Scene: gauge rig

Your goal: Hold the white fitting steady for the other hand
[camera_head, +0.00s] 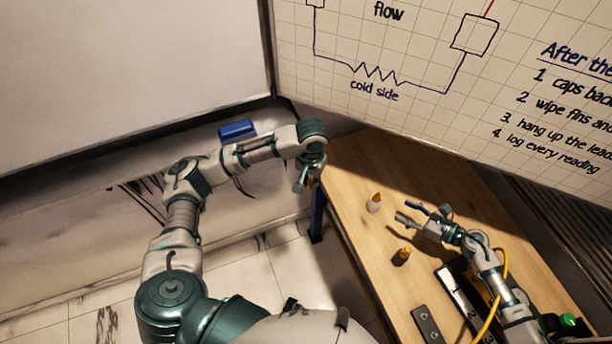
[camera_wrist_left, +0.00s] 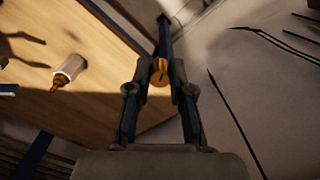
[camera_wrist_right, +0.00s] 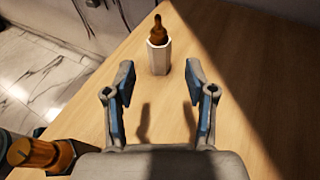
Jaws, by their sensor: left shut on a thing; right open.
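The white fitting (camera_head: 374,203) stands upright on the wooden table, with a brown pointed piece at its top. It also shows in the left wrist view (camera_wrist_left: 70,68) and, beyond the open fingers, in the right wrist view (camera_wrist_right: 158,58). My left gripper (camera_head: 304,182) is off the table's left edge, apart from the white fitting. It is shut on a small orange-brown piece (camera_wrist_left: 159,72), mostly hidden by the fingers. My right gripper (camera_head: 406,211) is open and empty over the table, just right of the white fitting, its fingers (camera_wrist_right: 160,82) pointing towards it.
Black boxes, a yellow cable (camera_head: 502,270) and a green button (camera_head: 568,320) lie to the right. A whiteboard (camera_head: 430,60) rises behind. A blue object (camera_head: 237,130) is at the wall.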

